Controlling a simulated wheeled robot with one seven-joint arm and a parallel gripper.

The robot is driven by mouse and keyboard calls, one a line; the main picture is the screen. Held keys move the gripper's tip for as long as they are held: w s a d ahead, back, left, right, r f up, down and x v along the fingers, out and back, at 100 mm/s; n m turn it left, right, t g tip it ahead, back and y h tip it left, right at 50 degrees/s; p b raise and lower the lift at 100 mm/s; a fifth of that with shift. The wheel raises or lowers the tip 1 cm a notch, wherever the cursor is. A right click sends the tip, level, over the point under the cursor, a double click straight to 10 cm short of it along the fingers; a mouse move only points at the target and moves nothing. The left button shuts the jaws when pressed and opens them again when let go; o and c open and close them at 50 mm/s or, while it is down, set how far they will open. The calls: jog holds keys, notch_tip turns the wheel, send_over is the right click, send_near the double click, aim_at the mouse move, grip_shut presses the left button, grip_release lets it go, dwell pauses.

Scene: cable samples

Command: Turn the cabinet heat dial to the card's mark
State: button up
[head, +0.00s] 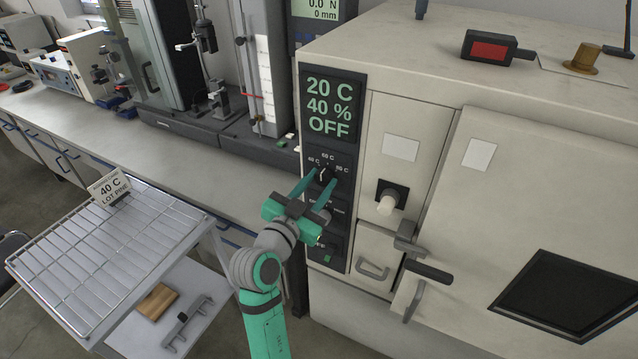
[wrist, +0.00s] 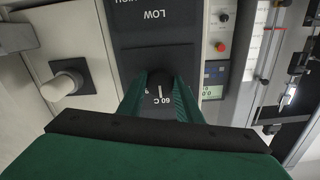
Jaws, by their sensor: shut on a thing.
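The heat dial (head: 325,174) is a small dark knob with a white pointer line on the cabinet's black control panel (head: 340,155). Its scale shows 60 C at the top and other marks to each side, too small to read surely. In the wrist view the dial (wrist: 160,80) has its pointer towards the 60 C label. My gripper (head: 324,180) is shut on the dial, one green finger on each side. The card (head: 110,187) stands on the wire-rack cart at left and reads 40 C, LOT PINE. The cabinet display (head: 330,106) reads 20 C, 40 %, OFF.
Another knob (head: 322,215) sits below the dial, partly hidden by my gripper. A pale round knob (head: 388,201) and door handles (head: 428,272) stick out to the right. The wire-rack cart (head: 190,222) stands left of my arm.

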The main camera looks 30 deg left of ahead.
jog(key=n, duration=1.1)
jog(key=shift+n, duration=0.3)
dwell(0.4)
jog(key=o, duration=1)
jog(key=shift+d, duration=0.1)
jog(key=shift+o, duration=0.2)
jog(key=s, duration=1.1)
